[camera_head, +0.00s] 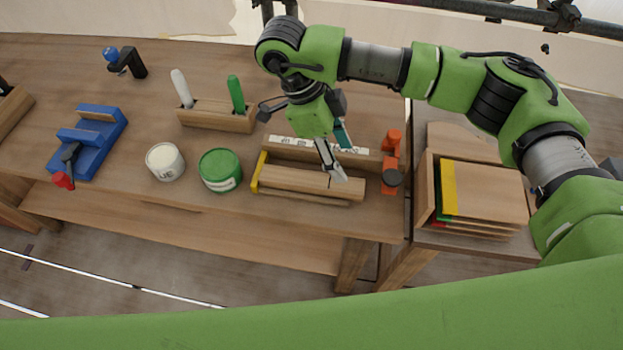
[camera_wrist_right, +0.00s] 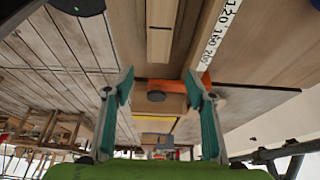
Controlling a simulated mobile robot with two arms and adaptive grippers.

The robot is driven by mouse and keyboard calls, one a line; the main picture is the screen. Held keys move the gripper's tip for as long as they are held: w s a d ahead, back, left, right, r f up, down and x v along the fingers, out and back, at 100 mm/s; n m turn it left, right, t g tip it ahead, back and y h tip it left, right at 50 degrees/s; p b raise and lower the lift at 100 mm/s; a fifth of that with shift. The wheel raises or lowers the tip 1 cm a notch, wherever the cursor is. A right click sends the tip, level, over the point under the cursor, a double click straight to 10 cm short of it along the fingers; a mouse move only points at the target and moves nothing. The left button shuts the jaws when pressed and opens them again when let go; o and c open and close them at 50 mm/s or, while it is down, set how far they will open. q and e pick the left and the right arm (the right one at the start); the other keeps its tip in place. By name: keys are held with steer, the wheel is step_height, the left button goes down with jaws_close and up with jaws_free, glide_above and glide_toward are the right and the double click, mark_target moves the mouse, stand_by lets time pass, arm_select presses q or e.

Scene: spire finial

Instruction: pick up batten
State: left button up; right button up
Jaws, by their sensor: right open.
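The batten (camera_head: 292,179) is a light wooden bar lying lengthwise on the bench, its left end at a yellow stop (camera_head: 260,172). In the right wrist view the batten (camera_wrist_right: 160,38) shows at the top, with a dark line across it. Behind it is a wooden rail (camera_head: 275,152) with white number scales. My right gripper (camera_head: 344,162) is open over the right part of the batten and rail. Its teal fingers also show in the right wrist view (camera_wrist_right: 161,88), with nothing held between them. Whether a fingertip touches the batten is unclear. My left gripper is out of view.
A green tin (camera_head: 220,170) and a white tin (camera_head: 165,162) stand left. A tool block (camera_head: 215,117) is behind. A rack of boards (camera_head: 485,190) stands at the right.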

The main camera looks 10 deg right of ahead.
steer(key=p, duration=0.1)
glide_above(354, 186)
steer(key=a, duration=0.2)
steer(key=f, duration=0.5)
steer(key=shift+w+d, duration=0.15)
steer(key=shift+w, duration=0.2)
steer(key=shift+s+d+f+p, duration=0.15)
steer(key=shift+f+p, duration=0.3)
steer(key=shift+f, duration=0.1)
steer(key=p+x, duration=0.1)
steer(key=x, duration=0.2)
steer(key=shift+d+f+p, duration=0.1)
steer(key=shift+f+p, duration=0.2)
steer(key=shift+d+f, duration=0.1)
steer(key=shift+f, duration=0.25)
steer(key=c, duration=1.3)
